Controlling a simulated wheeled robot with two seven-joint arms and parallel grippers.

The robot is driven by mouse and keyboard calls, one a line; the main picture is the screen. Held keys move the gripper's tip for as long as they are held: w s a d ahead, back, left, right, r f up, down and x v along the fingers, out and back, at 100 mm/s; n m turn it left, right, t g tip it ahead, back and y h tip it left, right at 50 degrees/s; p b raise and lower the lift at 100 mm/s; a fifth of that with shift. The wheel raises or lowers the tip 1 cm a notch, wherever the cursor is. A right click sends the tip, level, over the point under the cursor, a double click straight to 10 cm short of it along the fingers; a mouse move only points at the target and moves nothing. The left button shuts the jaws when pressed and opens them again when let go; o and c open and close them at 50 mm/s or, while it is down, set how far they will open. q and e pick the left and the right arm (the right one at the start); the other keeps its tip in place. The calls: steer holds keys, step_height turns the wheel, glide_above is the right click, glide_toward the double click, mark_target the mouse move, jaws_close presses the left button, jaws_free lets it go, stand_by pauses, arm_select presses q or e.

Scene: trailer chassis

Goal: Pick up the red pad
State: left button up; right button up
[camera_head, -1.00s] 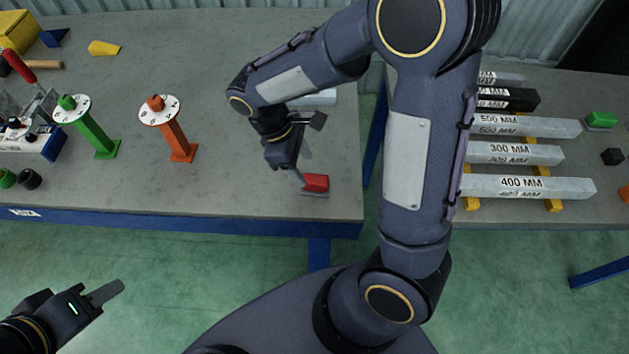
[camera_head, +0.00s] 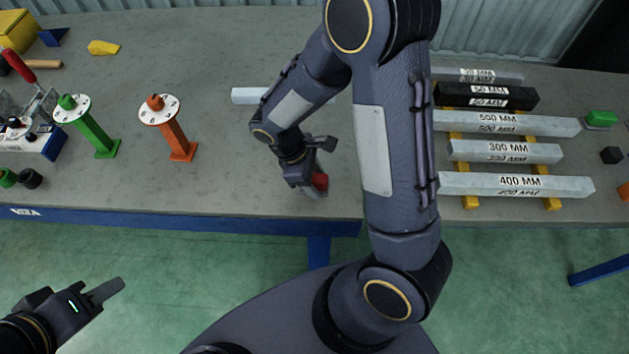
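The red pad (camera_head: 321,181) is a small red block near the front right of the left-hand table. My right gripper (camera_head: 314,187) is right at it, coming from above, and its body and fingers hide part of the pad. I cannot tell whether the fingers touch or grip the pad. My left gripper (camera_head: 106,291) is low at the bottom left, in front of the table and far from the pad. One of its fingers shows, and its opening is not clear.
An orange stand (camera_head: 176,137) and a green stand (camera_head: 95,133) are left of my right gripper. A pale bar (camera_head: 250,96) lies behind it. Labelled bars (camera_head: 515,186) rest on yellow supports on the right-hand table. The tabletop between the orange stand and the pad is clear.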

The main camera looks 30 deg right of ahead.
mark_target(319, 177)
steer(key=c, duration=1)
steer(key=shift+c, duration=0.2)
steer(key=shift+r, duration=0.15)
steer(key=shift+r, duration=0.3)
step_height(319, 177, up, 2)
steer(key=shift+r, duration=0.2)
steer(key=s+a+r, duration=0.8)
steer(key=a+r, duration=0.1)
steer(key=a, duration=0.2)
steer(key=shift+s+a+r+b, duration=0.15)
steer(key=shift+s+r+b, duration=0.05)
steer(key=shift+r+b, duration=0.2)
